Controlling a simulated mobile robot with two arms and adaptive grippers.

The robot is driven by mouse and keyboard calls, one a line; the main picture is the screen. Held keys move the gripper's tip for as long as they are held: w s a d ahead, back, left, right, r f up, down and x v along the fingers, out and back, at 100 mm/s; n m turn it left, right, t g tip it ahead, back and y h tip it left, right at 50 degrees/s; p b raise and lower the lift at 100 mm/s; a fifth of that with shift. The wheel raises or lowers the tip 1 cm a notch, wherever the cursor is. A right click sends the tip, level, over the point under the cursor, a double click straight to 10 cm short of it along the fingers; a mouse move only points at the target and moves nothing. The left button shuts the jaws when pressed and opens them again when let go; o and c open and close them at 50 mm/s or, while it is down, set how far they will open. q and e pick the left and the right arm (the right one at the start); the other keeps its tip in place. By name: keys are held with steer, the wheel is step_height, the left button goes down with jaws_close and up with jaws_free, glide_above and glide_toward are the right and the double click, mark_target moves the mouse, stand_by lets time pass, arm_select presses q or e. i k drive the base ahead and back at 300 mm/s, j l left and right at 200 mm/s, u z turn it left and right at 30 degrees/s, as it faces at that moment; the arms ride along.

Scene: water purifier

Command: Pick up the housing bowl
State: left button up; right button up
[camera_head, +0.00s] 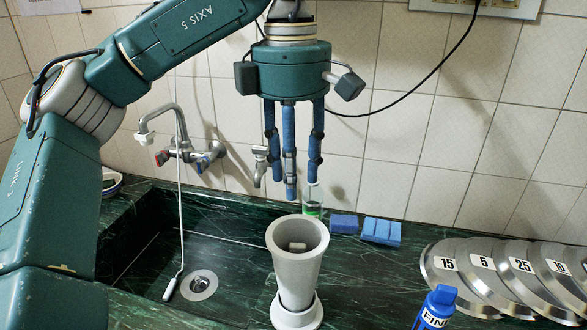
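The housing bowl, which I take to be the tall pale grey tapered vessel (296,272), stands upright on the dark green counter at the front edge of the view, in a round pale foot. Its wide mouth faces up, and a small pale piece shows inside. My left gripper (292,187) hangs from above with its blue fingers pointing down. The fingers are straight and apart, with nothing between them. In the picture their tips lie above the bowl's rim and do not touch it; the exact depth between them is unclear. My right gripper is not in view.
A sink with a drain (199,285) and a wall tap (181,150) lies left. A clear green bottle (313,210) and blue sponges (381,231) stand behind the bowl. Numbered metal discs (483,270) and a blue bottle (435,308) are to the right.

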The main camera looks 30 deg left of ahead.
mark_target(296, 274)
steer(key=k, duration=2)
